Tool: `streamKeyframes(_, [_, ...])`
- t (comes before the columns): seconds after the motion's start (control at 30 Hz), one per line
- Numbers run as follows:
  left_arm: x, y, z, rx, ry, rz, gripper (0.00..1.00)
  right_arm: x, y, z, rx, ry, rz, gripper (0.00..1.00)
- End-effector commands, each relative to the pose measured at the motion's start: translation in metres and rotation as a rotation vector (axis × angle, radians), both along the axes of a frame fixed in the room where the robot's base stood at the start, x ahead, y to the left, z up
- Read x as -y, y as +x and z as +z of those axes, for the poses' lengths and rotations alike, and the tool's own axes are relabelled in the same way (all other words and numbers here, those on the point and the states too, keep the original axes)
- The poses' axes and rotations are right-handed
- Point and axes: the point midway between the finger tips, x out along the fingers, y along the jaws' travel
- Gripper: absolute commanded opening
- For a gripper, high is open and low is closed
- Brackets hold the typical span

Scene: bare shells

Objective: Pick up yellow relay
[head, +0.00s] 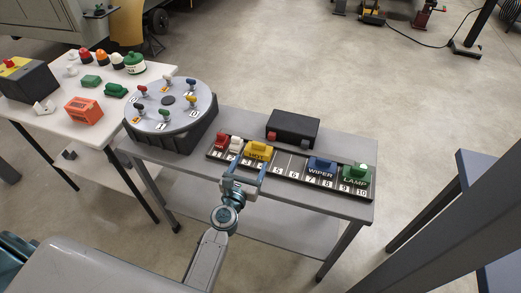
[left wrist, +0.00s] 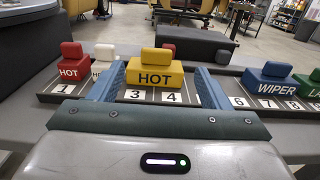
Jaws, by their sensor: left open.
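The yellow relay (head: 260,149), a block with a raised grip and the word HOT, sits on the numbered black strip (head: 290,179) between the white and blue blocks. In the left wrist view the yellow relay (left wrist: 155,79) stands upright over slots 3 and 4. My left gripper (head: 245,178) is open and empty at the near side of the strip. In the left wrist view its blue fingers (left wrist: 160,80) appear to either side of the relay, with gaps. I cannot tell how far they reach along it. My right gripper is not in view.
Red (head: 222,140) and white (head: 236,144) blocks stand left of the relay; blue (head: 321,169) and green (head: 356,178) ones stand right. A black box (head: 292,129) lies behind the strip. A round turntable (head: 170,106) stands left. Slots 5 and 6 are empty.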

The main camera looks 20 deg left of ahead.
Motion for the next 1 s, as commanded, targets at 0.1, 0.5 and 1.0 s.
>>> streamKeyframes(0.1, [0.0,0.02,0.003,0.003,-0.001,0.001,0.71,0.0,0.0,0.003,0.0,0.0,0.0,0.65])
streamKeyframes(0.5, [0.0,0.06,-0.003,0.001,0.004,-0.001,0.71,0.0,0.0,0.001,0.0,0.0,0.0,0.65])
streamKeyframes(1.0, [-0.001,0.102,-0.007,0.0,0.005,-0.001,0.71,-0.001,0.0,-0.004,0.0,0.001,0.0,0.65])
